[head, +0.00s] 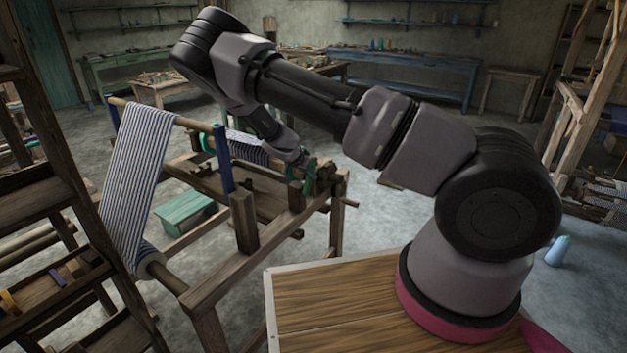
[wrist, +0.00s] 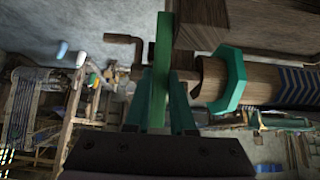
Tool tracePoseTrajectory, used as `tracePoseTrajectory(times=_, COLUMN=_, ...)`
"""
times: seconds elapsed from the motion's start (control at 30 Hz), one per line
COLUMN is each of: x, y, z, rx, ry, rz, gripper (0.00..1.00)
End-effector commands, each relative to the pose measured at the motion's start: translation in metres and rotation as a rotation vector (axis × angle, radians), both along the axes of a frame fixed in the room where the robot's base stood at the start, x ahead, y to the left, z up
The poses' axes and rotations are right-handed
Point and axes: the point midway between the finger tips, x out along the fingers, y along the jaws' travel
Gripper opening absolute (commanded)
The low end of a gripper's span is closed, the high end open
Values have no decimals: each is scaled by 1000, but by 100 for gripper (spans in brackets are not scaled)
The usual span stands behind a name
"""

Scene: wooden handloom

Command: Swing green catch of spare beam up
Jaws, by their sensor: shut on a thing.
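The green catch (wrist: 161,65) is a flat bar standing upright in the middle of the wrist view. My gripper (wrist: 162,105) is shut on its lower part, with one teal finger on each side. The spare beam (wrist: 212,80) runs to the right behind the catch, with a green collar (wrist: 234,80) and dark-striped cloth on it. In the head view my gripper (head: 299,163) is at the loom's right end, at the green catch (head: 309,178). My arm hides part of the beam there, and the catch's pivot is not clear.
A wooden crank handle (wrist: 124,38) sticks out left of the catch, and a timber block (wrist: 245,20) is above right. In the head view the loom frame (head: 245,262) and striped cloth (head: 135,180) are left of my arm. A teal box (head: 185,212) stands below.

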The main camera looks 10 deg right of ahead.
Motion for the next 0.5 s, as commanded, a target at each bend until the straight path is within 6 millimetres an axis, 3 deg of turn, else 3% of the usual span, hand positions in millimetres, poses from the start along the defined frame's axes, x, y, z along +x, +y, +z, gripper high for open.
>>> tracePoseTrajectory(times=0.5, x=-14, y=16, z=5, rx=-222, ry=-223, rz=7, gripper=0)
